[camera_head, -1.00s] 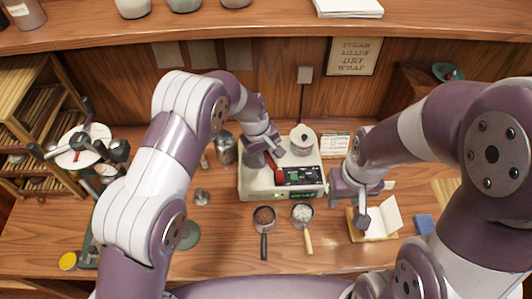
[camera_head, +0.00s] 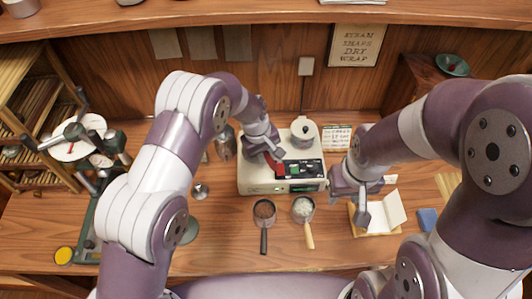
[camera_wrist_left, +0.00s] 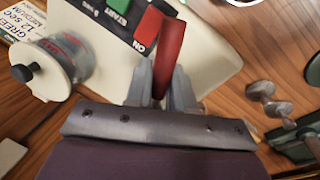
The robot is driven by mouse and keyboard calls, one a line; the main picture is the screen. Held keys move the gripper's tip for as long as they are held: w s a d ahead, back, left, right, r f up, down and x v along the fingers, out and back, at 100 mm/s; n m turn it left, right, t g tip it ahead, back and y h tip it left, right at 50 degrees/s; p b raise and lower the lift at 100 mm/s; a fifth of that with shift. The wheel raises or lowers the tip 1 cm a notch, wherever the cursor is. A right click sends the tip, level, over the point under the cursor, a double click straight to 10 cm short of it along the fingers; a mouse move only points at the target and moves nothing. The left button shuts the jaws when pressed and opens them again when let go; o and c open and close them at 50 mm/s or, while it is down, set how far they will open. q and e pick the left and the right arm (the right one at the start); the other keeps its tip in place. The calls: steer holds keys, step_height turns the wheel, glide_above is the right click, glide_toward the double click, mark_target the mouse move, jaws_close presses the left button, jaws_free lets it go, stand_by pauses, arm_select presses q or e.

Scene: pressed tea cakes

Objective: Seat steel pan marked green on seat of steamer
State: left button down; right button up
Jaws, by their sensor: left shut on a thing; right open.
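The steamer (camera_head: 255,186) is a cream box with a dark panel with red and green buttons, at the middle of the bench. A clear lidded vessel (camera_head: 303,131) stands on it, also in the left wrist view (camera_wrist_left: 72,62). My left gripper (camera_head: 270,153) is over the steamer, shut on a red bar (camera_wrist_left: 173,45); I cannot tell what the bar belongs to. Two small pans lie in front: a dark-handled one (camera_head: 264,208) with brown contents and a wood-handled one (camera_head: 303,207) with pale contents. No green mark shows on either. My right gripper (camera_head: 360,205) is open, right of the steamer.
A wooden stand with white paper (camera_head: 392,212) is under the right gripper. A blue block (camera_head: 427,220) lies further right. A metal canister (camera_head: 225,143) stands left of the steamer. A scale (camera_head: 78,150) and a shelf rack are at the left.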

arm_select(q)
steer(key=shift+f+b, duration=0.6)
steer(key=shift+f, duration=0.2)
stand_by(0.4)
steer(key=c, duration=0.9)
jaws_free()
steer(key=shift+r, duration=0.35)
steer(key=r+b, duration=0.1)
steer(key=r, duration=0.3)
steer(key=a+r+b, duration=0.1)
steer(key=r, duration=0.3)
steer(key=s+a+r+b, duration=0.1)
steer(key=r, duration=0.3)
steer(key=shift+a, duration=0.15)
